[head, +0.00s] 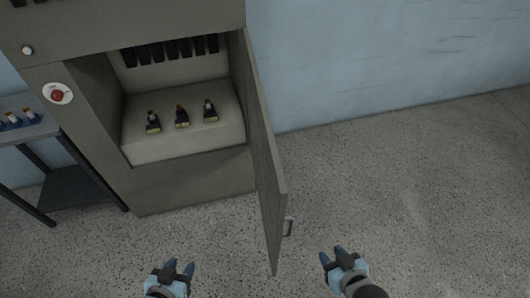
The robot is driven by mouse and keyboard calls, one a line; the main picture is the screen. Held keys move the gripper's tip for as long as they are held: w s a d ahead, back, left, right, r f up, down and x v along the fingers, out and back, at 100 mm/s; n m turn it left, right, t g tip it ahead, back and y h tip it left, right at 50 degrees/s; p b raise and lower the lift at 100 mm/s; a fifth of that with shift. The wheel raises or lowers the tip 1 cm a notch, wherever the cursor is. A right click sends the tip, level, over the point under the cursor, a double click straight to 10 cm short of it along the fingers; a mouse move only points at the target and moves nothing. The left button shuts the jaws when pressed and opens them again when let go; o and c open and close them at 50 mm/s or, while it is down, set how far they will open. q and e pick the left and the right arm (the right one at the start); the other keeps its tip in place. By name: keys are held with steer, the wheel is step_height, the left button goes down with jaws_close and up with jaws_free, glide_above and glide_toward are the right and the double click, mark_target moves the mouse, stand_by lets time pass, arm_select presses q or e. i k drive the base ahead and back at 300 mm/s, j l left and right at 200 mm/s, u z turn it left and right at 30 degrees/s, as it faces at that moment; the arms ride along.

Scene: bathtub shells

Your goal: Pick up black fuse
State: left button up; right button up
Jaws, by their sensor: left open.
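Three small dark fuses with pale tops stand in a row on the light block inside the open cabinet: a left one (152,122), a middle one (181,116) and a right one (209,111). They are too small to tell fully apart in colour. My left gripper (179,268) is open and empty at the bottom of the head view, in front of and below the cabinet. My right gripper (336,256) is at the bottom, right of the cabinet door, with its fingers apart and nothing between them.
The grey cabinet (190,185) has its door (265,150) swung open toward me, with a handle (289,227). Several black slots (172,50) line its back wall. A round red switch (58,94) is on its front. A dark table (40,133) with small items stands left. Floor on the right is clear.

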mark_target(180, 109)
steer(key=l+u, duration=0.35)
steer(key=l, duration=0.15)
steer(key=l+u, duration=0.3)
steer(key=l, duration=0.2)
steer(key=l+u, duration=0.3)
steer(key=l, duration=0.2)
steer(key=l+u, duration=0.3)
steer(key=l, duration=0.25)
steer(key=l+u, duration=0.1)
steer(key=l, duration=0.4)
steer(key=k+j+z, duration=0.1)
steer(key=j+z, duration=0.2)
steer(key=j, duration=0.55)
steer(key=j+z, duration=0.3)
steer(key=j, duration=0.2)
steer(key=j+z, duration=0.25)
steer(key=j, duration=0.3)
steer(key=j+z, duration=0.4)
steer(key=j, duration=0.65)
steer(key=j+z, duration=0.4)
steer(key=j, duration=0.65)
steer(key=j+u, duration=0.15)
steer(key=j, duration=0.4)
